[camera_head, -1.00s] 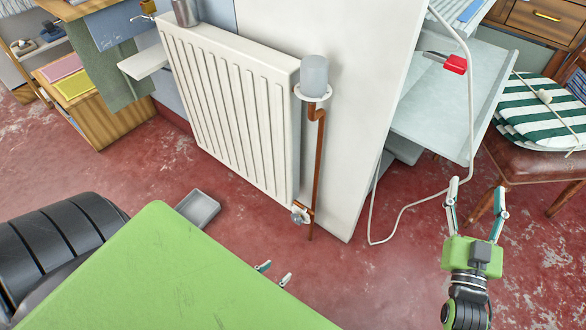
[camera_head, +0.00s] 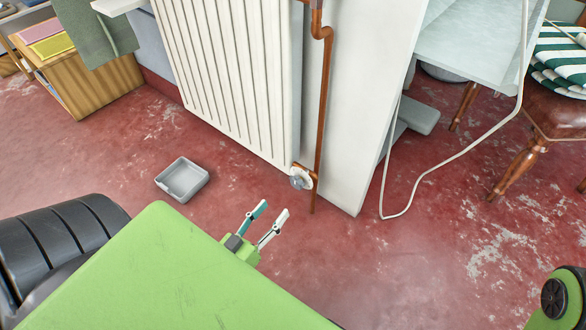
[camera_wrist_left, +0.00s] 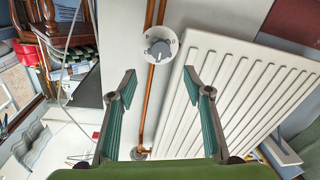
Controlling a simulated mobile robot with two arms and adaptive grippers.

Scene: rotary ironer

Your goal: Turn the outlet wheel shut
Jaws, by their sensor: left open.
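The outlet wheel (camera_head: 300,178) is a small grey knob on a white disc, low on the radiator's right edge beside the copper pipe (camera_head: 321,110). My left gripper (camera_head: 273,212) is open and empty, in front of the wheel and lower left of it in the head view, apart from it. In the left wrist view, which looks upside down, the wheel (camera_wrist_left: 160,48) faces the camera just beyond the gap between the open fingertips (camera_wrist_left: 160,76). Marks show on its disc but are too small to read. My right gripper is out of view.
The white radiator (camera_head: 225,80) stands against a pale wall panel (camera_head: 355,120). A grey tray (camera_head: 182,180) lies on the red floor left of my left gripper. A white cord (camera_head: 440,175) loops on the right near a chair (camera_head: 520,165).

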